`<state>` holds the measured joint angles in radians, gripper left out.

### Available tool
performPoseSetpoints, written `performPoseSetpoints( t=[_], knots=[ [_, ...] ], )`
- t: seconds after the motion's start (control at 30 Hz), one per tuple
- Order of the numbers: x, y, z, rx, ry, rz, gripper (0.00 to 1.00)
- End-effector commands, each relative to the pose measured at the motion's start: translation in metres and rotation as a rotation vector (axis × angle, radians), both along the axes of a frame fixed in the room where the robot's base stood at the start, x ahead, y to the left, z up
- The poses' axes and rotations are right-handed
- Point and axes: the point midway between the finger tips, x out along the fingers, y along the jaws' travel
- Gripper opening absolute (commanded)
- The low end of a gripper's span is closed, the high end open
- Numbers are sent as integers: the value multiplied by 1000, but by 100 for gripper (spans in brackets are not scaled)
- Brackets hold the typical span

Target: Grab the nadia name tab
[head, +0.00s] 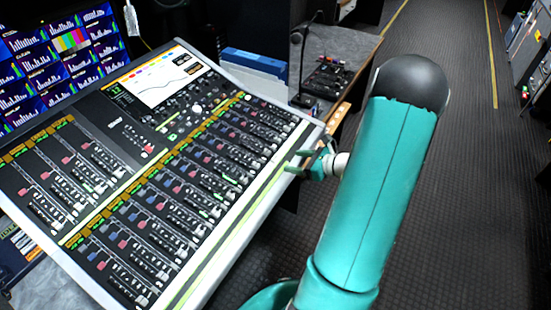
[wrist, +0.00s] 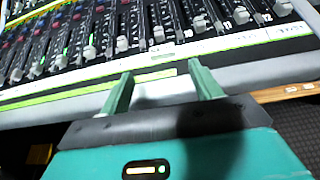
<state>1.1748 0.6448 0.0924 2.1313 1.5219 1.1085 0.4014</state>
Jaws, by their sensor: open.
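My gripper (head: 297,160) is open and empty at the right front edge of the mixing console (head: 232,243). In the wrist view its two green fingers (wrist: 160,70) point at the console's front edge, spread apart. A pale strip with a green line runs along the console edge just beyond the fingertips. A small whitish label (wrist: 163,57) sits on that strip between the fingertips, and another pale label with dark marks (wrist: 288,31) is at the strip's right end. The lettering is too small to read, so I cannot tell which is the nadia name tab.
Rows of faders and knobs cover the console beside my gripper. Monitors (head: 60,55) stand at the back left. The dark floor (head: 455,180) at the right is clear.

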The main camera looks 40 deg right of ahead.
Motion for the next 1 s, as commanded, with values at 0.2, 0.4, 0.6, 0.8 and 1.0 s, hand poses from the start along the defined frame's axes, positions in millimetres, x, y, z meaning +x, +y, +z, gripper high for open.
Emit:
performPoseSetpoints(
  t=[0.2,0.4,0.6,0.8,1.0],
  knots=[
    [19,5,-9,1,0,5,64],
    [45,12,-20,1,0,3,64],
    [48,13,-22,-1,2,2,64],
    [48,13,-22,0,1,2,36],
    [48,13,-22,0,1,2,16]
  ],
)
